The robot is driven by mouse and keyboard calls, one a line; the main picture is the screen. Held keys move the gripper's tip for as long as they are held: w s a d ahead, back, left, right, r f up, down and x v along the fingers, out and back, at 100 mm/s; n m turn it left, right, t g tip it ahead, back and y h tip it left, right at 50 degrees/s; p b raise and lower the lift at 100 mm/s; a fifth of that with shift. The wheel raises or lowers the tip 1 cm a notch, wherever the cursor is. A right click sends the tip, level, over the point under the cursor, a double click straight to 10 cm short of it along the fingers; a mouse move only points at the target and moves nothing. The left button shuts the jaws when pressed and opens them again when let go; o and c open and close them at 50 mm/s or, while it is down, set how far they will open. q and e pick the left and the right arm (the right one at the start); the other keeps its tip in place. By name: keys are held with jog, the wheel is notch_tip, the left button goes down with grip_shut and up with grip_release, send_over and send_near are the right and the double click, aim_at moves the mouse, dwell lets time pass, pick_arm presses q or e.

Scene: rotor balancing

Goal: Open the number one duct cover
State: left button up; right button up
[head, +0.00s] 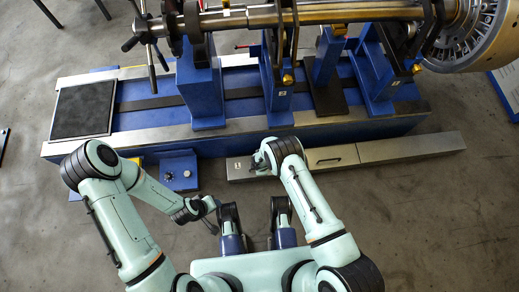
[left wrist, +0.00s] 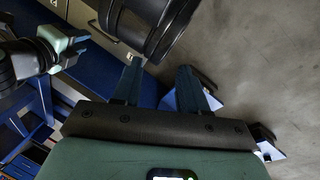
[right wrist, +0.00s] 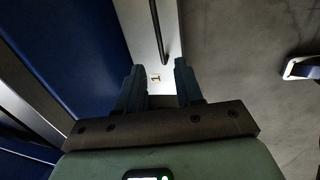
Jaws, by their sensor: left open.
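The number one duct cover (head: 238,168) is a grey metal lid at the left end of the low duct in front of the blue machine bed. In the right wrist view, the cover (right wrist: 143,35) shows its "1" label and a dark bar handle (right wrist: 158,32). My right gripper (right wrist: 160,82) is open above the cover, its fingers on either side of the label; the handle lies beyond the fingertips, not between them. Contact cannot be told. My left gripper (left wrist: 160,78) is open and empty; in the head view it (head: 214,204) hangs over the floor, left of the duct.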

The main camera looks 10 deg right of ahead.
pick_arm(q)
notch_tip(320, 180, down, 6)
jog(key=w+a+b, duration=0.2)
jog(key=a+b, duration=0.1)
jog(key=b, duration=0.1)
pick_arm(e)
jog(key=f+b, duration=0.1)
jog(key=f, duration=0.2)
jog(key=w+f+b, duration=0.1)
jog(key=f, duration=0.2)
jog(key=w+f+b, duration=0.1)
jog(key=f, duration=0.2)
jog(key=shift+f, duration=0.2)
jog(key=shift+f+b, duration=0.15)
jog(key=shift+b, duration=0.15)
pick_arm(q)
jog(key=s+f+n+g, duration=0.1)
jog(key=s+f+g, duration=0.1)
jog(key=s+f, duration=0.3)
jog(key=s, duration=0.3)
jog(key=shift+s+a+g+y, duration=0.15)
jog(key=shift+a+g+y, duration=0.15)
jog(key=shift+f, duration=0.1)
pick_arm(e)
grip_shut()
jog(key=shift+w, duration=0.1)
